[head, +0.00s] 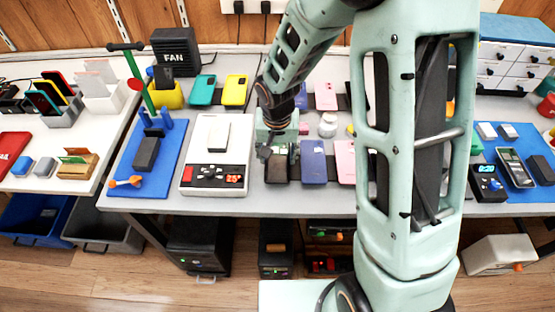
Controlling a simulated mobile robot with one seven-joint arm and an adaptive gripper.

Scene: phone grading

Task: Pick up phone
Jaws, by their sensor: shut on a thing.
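A dark brown phone (277,171) is at the front edge of the middle table, just below my gripper (276,151). My gripper points down with its fingers at the phone's far end and is shut on it. The fingertips are small and partly hidden, and I cannot tell whether the phone is clear of the table. A blue phone (313,165) and a pink phone (345,160) lie to its right. Another pink phone (325,96) is farther back. A teal phone (203,90) and a yellow phone (235,90) rest at the back left.
A blue mat (165,175) with a stand is farther left. A black FAN box (175,50) stands behind. My arm hides part of the table's right side.

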